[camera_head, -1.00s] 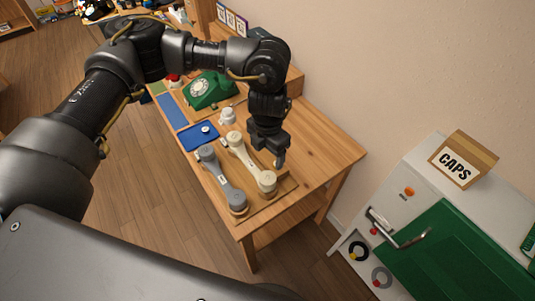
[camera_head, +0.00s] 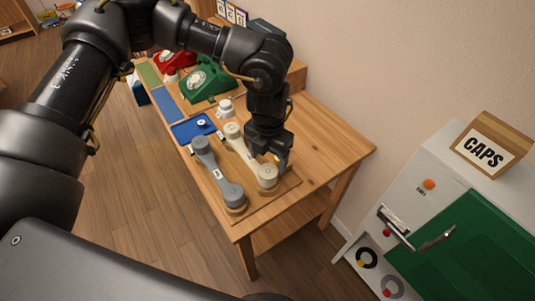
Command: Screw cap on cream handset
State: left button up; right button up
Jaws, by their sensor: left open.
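The cream handset (camera_head: 242,151) lies on a wooden board (camera_head: 246,212) on the table, one round end toward the back and one toward the front. A grey handset (camera_head: 215,170) lies beside it on the left. My left gripper (camera_head: 280,162) points down just right of the cream handset's front end. It is open, and I cannot tell whether it touches the handset. A small pale round piece (camera_head: 201,122), possibly a cap, lies on the blue tray (camera_head: 183,137). A white object (camera_head: 225,107) stands behind the cream handset. My right gripper is not in view.
A green dial phone (camera_head: 209,77) and a red phone (camera_head: 171,63) stand farther back. The wooden table (camera_head: 335,147) is clear at right. A white cabinet with a green front (camera_head: 470,245) stands at right, with a CAPS box (camera_head: 489,152) on top.

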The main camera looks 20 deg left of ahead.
aim_at(268, 170)
pick_arm(q)
jog(key=shift+f+b, duration=1.6)
jog(key=shift+f, duration=0.8)
jog(key=n+p, duration=0.1)
jog(key=n, duration=0.2)
jog(key=shift+r+n, duration=0.15)
jog(key=shift+n, duration=0.25)
jog(key=shift+n+p, duration=0.45)
jog(key=shift+n, duration=0.05)
jog(key=shift+n, duration=0.3)
